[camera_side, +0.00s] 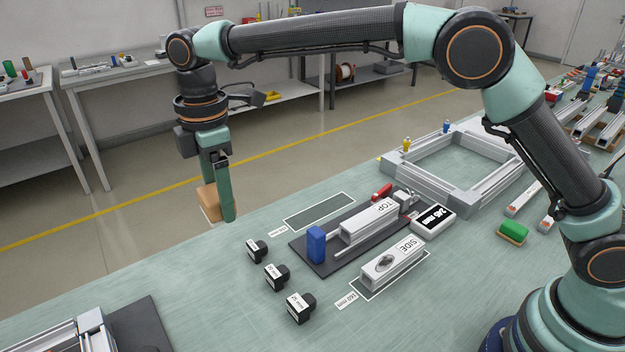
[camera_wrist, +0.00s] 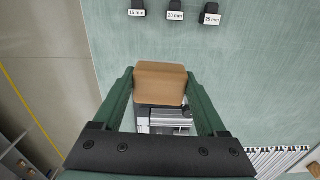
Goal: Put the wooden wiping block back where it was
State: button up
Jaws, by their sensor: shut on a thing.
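The wooden wiping block (camera_side: 208,204) is a tan-brown block with a paler lower edge. My gripper (camera_side: 222,198) is shut on it, in front of the table's far edge in the side view. In the wrist view the wooden block (camera_wrist: 160,80) sits between the two green fingers of my gripper (camera_wrist: 160,92), roughly level. In the side view a finger hides part of the block. Whether its underside touches anything cannot be told.
Three black blocks (camera_side: 277,277) with size labels stand on the table (camera_side: 200,300). An empty outlined dark patch (camera_side: 320,212) lies beyond a dark plate (camera_side: 300,248) with a blue block and TOP piece. An aluminium frame (camera_side: 455,198) stands farther back. Profiles lie at lower left.

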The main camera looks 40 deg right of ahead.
aim_at(230, 299)
jog(key=shift+s+a+r+n, duration=0.15)
jog(key=shift+s+a, duration=0.15)
jog(key=shift+a, duration=0.3)
jog(key=shift+s+a+f+n, duration=0.15)
jog(key=shift+s+a, duration=0.1)
jog(key=shift+a, duration=0.35)
notch_tip(230, 299, down, 20)
jog(key=shift+r, duration=0.25)
jog(key=shift+f, duration=0.15)
jog(key=o, duration=1.2)
jog(key=shift+o, duration=0.2)
notch_tip(230, 299, up, 11)
jog(key=d+r+m+t, duration=0.1)
jog(key=d+r+m, duration=0.3)
jog(key=d+r, duration=0.5)
jog(key=s+d+r+m+t, duration=0.2)
jog(key=s+d+r+m, duration=0.15)
jog(key=d, duration=0.45)
jog(key=s+d+r+m+t, duration=0.1)
jog(key=s+d+r+m, duration=0.2)
jog(key=s+d+m, duration=0.3)
jog(key=s+d+f+m+t, duration=0.1)
jog(key=s+d+f+m, duration=0.1)
jog(key=s+d+m, duration=0.2)
jog(key=s+d, duration=0.1)
jog(key=d, duration=0.2)
jog(key=shift+s+d+f+t, duration=0.15)
jog(key=shift+s+d+t, duration=0.15)
jog(key=shift+s+d, duration=0.1)
